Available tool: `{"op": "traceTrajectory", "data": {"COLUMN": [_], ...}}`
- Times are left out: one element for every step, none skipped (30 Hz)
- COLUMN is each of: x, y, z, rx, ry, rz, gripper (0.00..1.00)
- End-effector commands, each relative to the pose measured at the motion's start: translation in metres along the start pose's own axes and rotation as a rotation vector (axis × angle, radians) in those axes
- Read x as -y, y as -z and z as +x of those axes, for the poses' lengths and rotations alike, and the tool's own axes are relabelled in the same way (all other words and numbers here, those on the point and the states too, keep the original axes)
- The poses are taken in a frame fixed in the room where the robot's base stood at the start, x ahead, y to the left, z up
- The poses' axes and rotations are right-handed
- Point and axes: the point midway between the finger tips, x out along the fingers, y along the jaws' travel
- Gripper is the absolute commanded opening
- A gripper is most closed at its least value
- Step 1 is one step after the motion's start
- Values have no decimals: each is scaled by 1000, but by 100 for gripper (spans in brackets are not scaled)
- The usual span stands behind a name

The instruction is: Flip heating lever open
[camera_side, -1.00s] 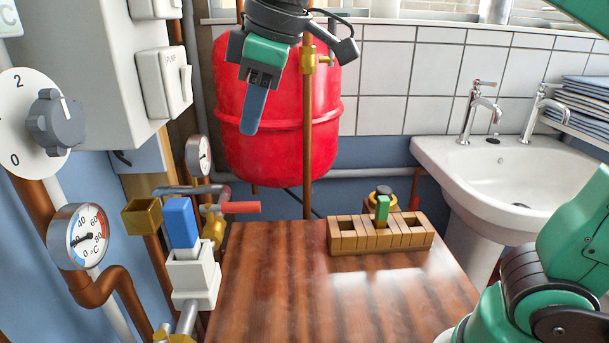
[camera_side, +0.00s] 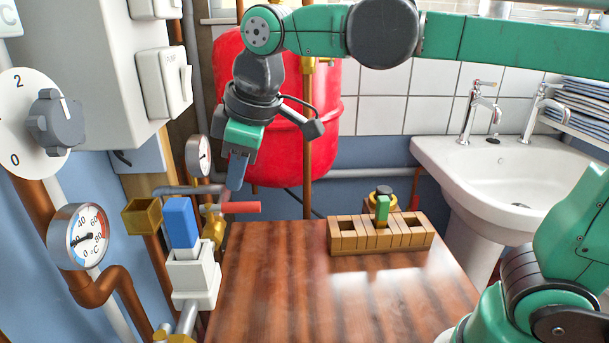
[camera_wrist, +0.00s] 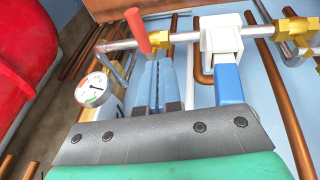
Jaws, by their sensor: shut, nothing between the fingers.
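Two levers show, and I cannot tell by a label which is the heating one. A red lever (camera_side: 240,207) sticks out to the right from a brass valve (camera_side: 214,229) on the pipework. A blue lever (camera_side: 180,222) stands upright on a white valve body (camera_side: 194,277).
A round gauge (camera_side: 199,156) sits behind, left of my gripper, and a red tank (camera_side: 285,150) behind it.

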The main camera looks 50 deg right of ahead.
Motion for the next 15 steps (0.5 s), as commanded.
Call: {"op": "traceTrajectory", "data": {"x": [0, 0, -3, -5, -7, -9, -10, -11, -13, -14, -14, -15, -15, -15, -15], "y": [0, 0, -2, -3, -4, -6, -7, -7, -8, -9, -9, -10, -10, -10, -10], "z": [10, 15, 21, 25, 29, 34, 37, 40, 43, 45, 46, 48, 48, 49, 49], "rx": [0, 0, 0, 0, 1, 1, 1, 0, 0, 0, 0, 0, 0, 0, 0], "ry": [0, 0, -1, -1, -1, -1, -1, -1, -1, -1, -1, 0, 0, 0, 0], "rz": [0, 0, 2, 2, 3, 2, 1, 1, 1, 1, 1, 0, 0, -1, -1], "gripper": [0, 0, 0, 0, 0, 0, 0, 0, 0, 0, 0, 0, 0, 0, 0]}}
